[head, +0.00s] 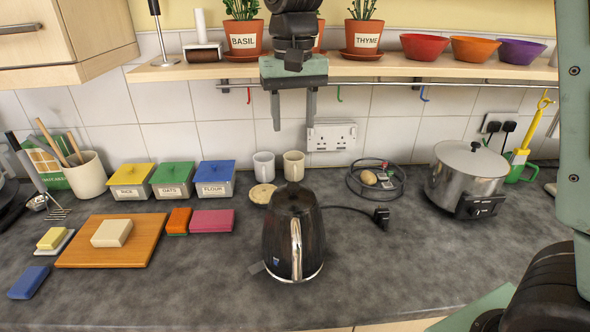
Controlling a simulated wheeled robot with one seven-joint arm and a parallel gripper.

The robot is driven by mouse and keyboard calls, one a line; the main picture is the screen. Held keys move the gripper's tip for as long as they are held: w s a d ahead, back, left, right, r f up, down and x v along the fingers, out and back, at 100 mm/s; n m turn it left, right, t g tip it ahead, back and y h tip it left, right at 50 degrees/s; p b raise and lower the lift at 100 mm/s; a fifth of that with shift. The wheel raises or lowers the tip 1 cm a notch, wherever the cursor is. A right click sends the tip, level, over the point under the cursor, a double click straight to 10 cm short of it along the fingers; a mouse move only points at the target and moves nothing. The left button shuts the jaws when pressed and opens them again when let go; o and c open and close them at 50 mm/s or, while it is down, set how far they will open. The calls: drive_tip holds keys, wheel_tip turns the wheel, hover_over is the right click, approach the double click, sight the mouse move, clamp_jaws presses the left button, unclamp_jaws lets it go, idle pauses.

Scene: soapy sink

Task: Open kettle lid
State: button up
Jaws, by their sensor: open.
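A dark, shiny kettle (279,237) stands upright in the middle of the grey worktop, its handle facing me. Its lid (293,199) sits on top and looks closed. My gripper (293,126) hangs pointing down above and behind the kettle in the picture, apart from it. Its two fingers are spread and nothing is between them.
Two mugs (264,166) stand behind the kettle near the wall. A wire basket (376,184) and a steel pot (467,178) are to the right. A wooden board (80,252) and labelled boxes (214,180) are to the left. A shelf (399,66) with pots and bowls runs above.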

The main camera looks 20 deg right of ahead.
sight(293, 185)
wheel_tip(293, 185, down, 14)
drive_tip(key=p, duration=0.3)
drive_tip(key=shift+f, duration=0.15)
clamp_jaws()
drive_tip(key=shift+a, duration=0.1)
